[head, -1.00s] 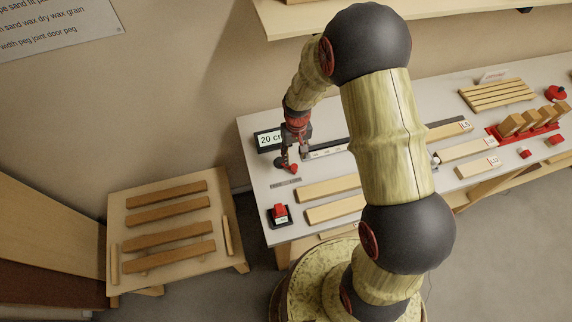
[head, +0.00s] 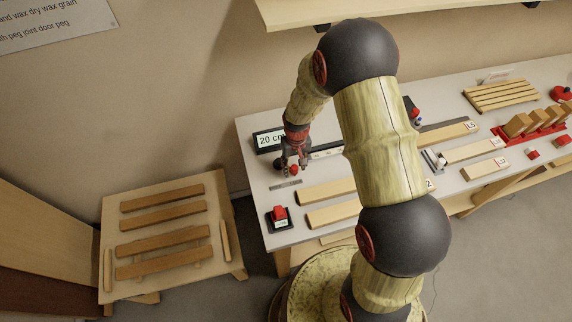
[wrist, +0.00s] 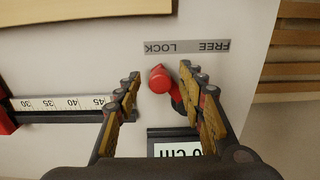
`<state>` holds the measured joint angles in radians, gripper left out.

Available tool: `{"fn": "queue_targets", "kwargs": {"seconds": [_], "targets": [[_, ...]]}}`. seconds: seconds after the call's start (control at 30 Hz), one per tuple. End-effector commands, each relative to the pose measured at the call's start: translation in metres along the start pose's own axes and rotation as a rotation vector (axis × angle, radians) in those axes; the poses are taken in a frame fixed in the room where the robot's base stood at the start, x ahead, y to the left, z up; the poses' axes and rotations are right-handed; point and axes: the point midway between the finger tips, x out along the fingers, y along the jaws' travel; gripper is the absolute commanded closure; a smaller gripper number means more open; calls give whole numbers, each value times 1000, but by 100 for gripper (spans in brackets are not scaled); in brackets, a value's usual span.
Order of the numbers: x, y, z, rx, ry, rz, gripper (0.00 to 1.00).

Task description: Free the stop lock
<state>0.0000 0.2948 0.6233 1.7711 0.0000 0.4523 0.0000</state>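The stop lock is a small lever with a red knob (wrist: 160,79) and a dark red arm. In the wrist view its knob points up and left, towards the LOCK end of a grey label plate (wrist: 187,47) marked LOCK and FREE. My gripper (wrist: 160,82) is open, with one finger on each side of the knob and visible gaps to both. In the head view my gripper (head: 293,165) is low over the left end of the bench, and the label plate (head: 286,184) lies just in front of it.
A display (head: 268,140) reading 20 cm stands close behind my gripper. A ruler rail (wrist: 60,103) runs along the bench beside the lever. A red button box (head: 279,217) is at the front left corner. Pale boards (head: 328,190) lie to the right.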

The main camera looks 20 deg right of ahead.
Motion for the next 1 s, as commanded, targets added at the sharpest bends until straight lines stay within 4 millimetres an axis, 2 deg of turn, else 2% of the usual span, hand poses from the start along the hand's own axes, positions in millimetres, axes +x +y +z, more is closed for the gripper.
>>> {"fn": "queue_targets", "kwargs": {"seconds": [0.43, 0.67, 1.0], "targets": [[0, 0, 0, 0, 0, 0, 87], [0, -2, 1, -1, 0, 0, 87], [0, -17, 8, -1, 2, 0, 87]]}}
